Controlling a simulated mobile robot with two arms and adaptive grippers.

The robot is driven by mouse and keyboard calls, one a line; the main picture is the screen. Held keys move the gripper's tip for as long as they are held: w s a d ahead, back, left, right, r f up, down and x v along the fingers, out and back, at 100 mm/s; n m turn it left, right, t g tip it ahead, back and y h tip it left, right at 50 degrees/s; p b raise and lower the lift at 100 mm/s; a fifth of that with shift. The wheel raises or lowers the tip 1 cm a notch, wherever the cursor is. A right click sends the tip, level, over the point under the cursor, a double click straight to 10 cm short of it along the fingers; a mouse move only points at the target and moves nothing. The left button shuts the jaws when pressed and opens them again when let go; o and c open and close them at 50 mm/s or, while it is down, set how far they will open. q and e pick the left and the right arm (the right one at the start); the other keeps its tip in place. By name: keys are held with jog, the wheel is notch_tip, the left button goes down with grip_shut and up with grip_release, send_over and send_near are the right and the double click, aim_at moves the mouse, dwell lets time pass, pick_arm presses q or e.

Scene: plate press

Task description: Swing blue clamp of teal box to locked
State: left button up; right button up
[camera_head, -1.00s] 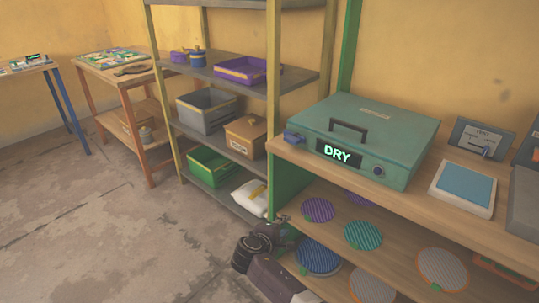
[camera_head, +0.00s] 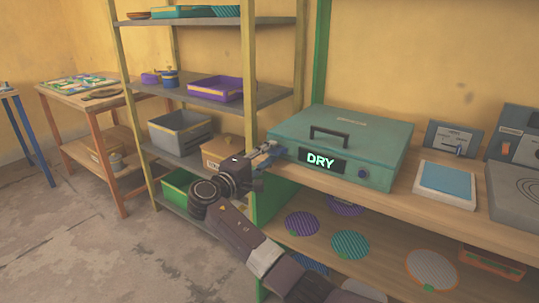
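The teal box (camera_head: 380,150) is a flat, closed press with a dark handle on its lid. It sits on the upper wooden shelf, and its front display reads DRY. The blue clamp (camera_head: 277,154) is at its left front corner, partly hidden by my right gripper. My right gripper (camera_head: 267,150) is at the clamp, with its fingers pointing right toward the box. I cannot tell whether the fingers touch the clamp or how far apart they are. My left gripper is not in view.
A blue-topped pad (camera_head: 446,181) and a grey dial panel (camera_head: 455,138) stand right of the box. Round striped plates (camera_head: 349,245) lie on the shelf below. A rack (camera_head: 218,104) with bins stands left, its yellow post close behind my gripper.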

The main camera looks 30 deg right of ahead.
jog(key=shift+w+d, duration=0.1)
jog(key=shift+d, duration=0.2)
grip_shut()
